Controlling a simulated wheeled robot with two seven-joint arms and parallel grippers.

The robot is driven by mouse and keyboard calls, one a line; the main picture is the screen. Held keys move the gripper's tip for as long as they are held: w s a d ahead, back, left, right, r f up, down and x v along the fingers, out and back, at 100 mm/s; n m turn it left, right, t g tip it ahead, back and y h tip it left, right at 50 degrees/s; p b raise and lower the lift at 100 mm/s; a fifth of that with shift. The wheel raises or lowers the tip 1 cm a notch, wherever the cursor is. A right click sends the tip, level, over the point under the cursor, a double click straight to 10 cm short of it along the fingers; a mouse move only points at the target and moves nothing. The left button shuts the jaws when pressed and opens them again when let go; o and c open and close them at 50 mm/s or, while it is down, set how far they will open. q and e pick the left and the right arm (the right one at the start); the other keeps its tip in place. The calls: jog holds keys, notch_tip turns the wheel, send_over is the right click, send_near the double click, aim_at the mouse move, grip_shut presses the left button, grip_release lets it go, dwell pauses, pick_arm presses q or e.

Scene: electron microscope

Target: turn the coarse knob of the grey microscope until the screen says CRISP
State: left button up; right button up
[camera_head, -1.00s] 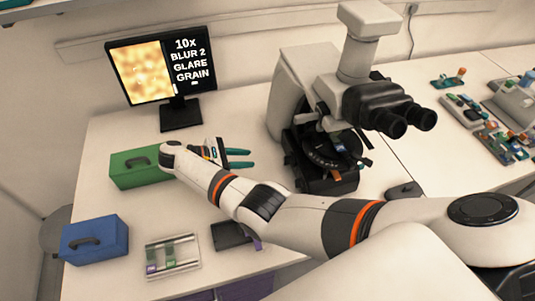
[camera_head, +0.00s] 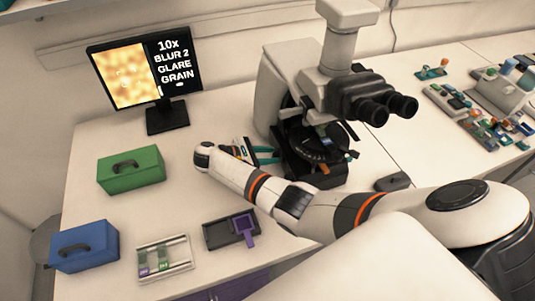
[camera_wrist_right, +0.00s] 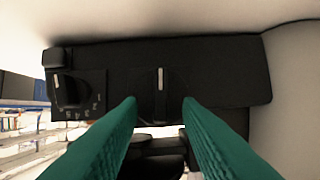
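The grey microscope (camera_head: 335,55) stands upright at the back centre of the bench. The screen (camera_head: 150,80) reads 10x, BLUR 2, GLARE, GRAIN beside a blurry yellow picture. My right gripper (camera_head: 272,155) is by the left side of the microscope's dark base. In the right wrist view its two teal fingers (camera_wrist_right: 160,104) are apart, with nothing clearly held. A round black knob with a white line (camera_wrist_right: 160,80) lies ahead, between the fingertips. Contact cannot be told. My left gripper is out of view.
A green box (camera_head: 131,171) and a blue box (camera_head: 85,248) stand at the left. A slide tray (camera_head: 164,259) and a dark tray with a purple piece (camera_head: 231,231) lie in front. A black mouse (camera_head: 394,181) sits right of the base. Coloured parts crowd the far right.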

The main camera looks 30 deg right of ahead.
jog(key=shift+c, duration=0.5)
grip_shut()
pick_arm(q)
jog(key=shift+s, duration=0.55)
pick_arm(e)
jog(key=shift+s+r+m+p, duration=0.1)
jog(key=shift+m+p, duration=0.3)
jog(key=shift+p, duration=0.2)
jog(key=shift+s+a+m+t+p, duration=0.1)
jog(key=shift+s+m+t+p, duration=0.1)
jog(key=shift+m+t+p, duration=0.55)
jog(key=shift+s+f+m+t+h, duration=0.1)
jog(key=shift+f+m+t+h, duration=0.15)
jog(key=shift+m, duration=0.2)
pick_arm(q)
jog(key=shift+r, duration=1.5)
pick_arm(e)
jog(key=shift+s+a+f+m+t+h, duration=0.15)
jog(key=shift+m+t+h, duration=0.3)
jog(key=shift+m, duration=0.35)
jog(key=shift+t, duration=0.25)
